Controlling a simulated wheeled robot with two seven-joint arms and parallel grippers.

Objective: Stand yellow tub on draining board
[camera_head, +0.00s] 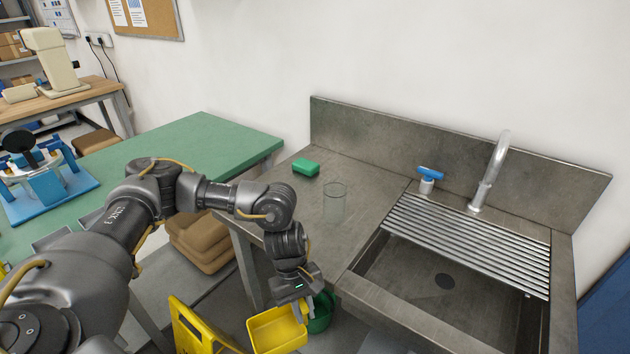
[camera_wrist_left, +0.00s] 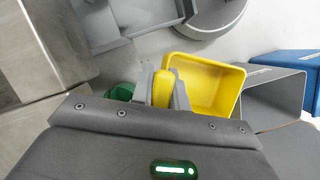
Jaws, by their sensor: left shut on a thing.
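The yellow tub (camera_head: 277,331) hangs from my left gripper (camera_head: 306,310) at the bottom of the head view, in front of the sink unit and below its top. In the left wrist view the fingers (camera_wrist_left: 162,82) are shut on an edge of the yellow tub (camera_wrist_left: 207,82), whose open inside shows. The draining board (camera_head: 470,243), a rack of metal bars, lies over the back of the sink basin, with nothing on it. My right gripper is not in view.
A clear glass (camera_head: 335,203) and a green sponge (camera_head: 306,167) stand on the steel counter (camera_head: 365,180). A tap (camera_head: 490,172) and blue-topped bottle (camera_head: 428,180) are behind the draining board. A green container (camera_head: 320,313) sits beside the tub. A yellow floor sign (camera_head: 197,328) stands left.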

